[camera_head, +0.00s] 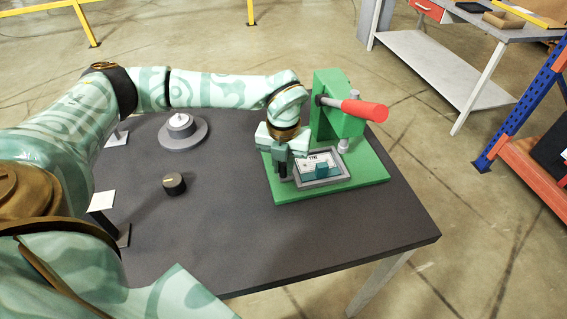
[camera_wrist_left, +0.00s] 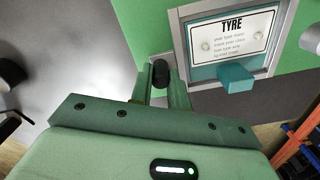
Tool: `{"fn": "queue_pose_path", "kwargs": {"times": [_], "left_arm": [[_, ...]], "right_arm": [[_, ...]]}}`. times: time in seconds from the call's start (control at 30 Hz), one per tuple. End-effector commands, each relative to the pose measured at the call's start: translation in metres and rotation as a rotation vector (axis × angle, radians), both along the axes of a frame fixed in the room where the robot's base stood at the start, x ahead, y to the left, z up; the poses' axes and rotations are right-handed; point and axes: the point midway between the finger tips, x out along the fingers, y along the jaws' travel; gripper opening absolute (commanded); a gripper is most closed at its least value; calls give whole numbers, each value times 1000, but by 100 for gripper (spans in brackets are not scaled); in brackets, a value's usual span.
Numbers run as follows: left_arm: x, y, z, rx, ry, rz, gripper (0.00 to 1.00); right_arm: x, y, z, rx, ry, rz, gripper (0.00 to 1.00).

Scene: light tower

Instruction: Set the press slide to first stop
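The green press (camera_head: 332,118) stands on a green base plate on the dark table, with a red-gripped lever (camera_head: 364,110) pointing right. On its base lies a grey-framed slide tray (camera_head: 345,180) with a white TYRE card (camera_wrist_left: 231,38) and a teal block (camera_wrist_left: 236,78) at its edge. My left gripper (camera_head: 291,170) points down at the left side of the tray. In the left wrist view, its fingers (camera_wrist_left: 160,88) stand on either side of a dark knob (camera_wrist_left: 161,74). Whether they clamp it I cannot tell. My right gripper is not in view.
A round grey dial (camera_head: 183,132) and a small dark knob (camera_head: 174,184) stand on the dark table (camera_head: 235,235), left of the press. The table's front right is clear. A grey workbench (camera_head: 440,75) and a blue-and-orange rack (camera_head: 520,115) stand beyond on the right.

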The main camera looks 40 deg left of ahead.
Motion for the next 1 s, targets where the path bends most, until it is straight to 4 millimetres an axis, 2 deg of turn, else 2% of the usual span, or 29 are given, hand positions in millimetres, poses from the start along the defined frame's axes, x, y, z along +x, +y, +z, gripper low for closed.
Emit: {"fn": "queue_pose_path", "kwargs": {"times": [0.17,0.43,0.73,0.77,0.8,0.83,1.0], "left_arm": [[1,0,0,0,0,0,0],[27,-23,1,-1,-4,-2,0],[28,-23,1,1,-2,1,0],[28,-23,1,1,-2,1,26],[28,-23,1,1,-2,1,37],[28,-23,1,1,-2,1,40],[28,-23,1,0,-1,1,40]], "right_arm": [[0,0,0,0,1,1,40],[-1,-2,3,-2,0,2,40],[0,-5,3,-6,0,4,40],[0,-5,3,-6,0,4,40],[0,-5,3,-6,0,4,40],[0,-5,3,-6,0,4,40],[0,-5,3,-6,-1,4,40]]}}
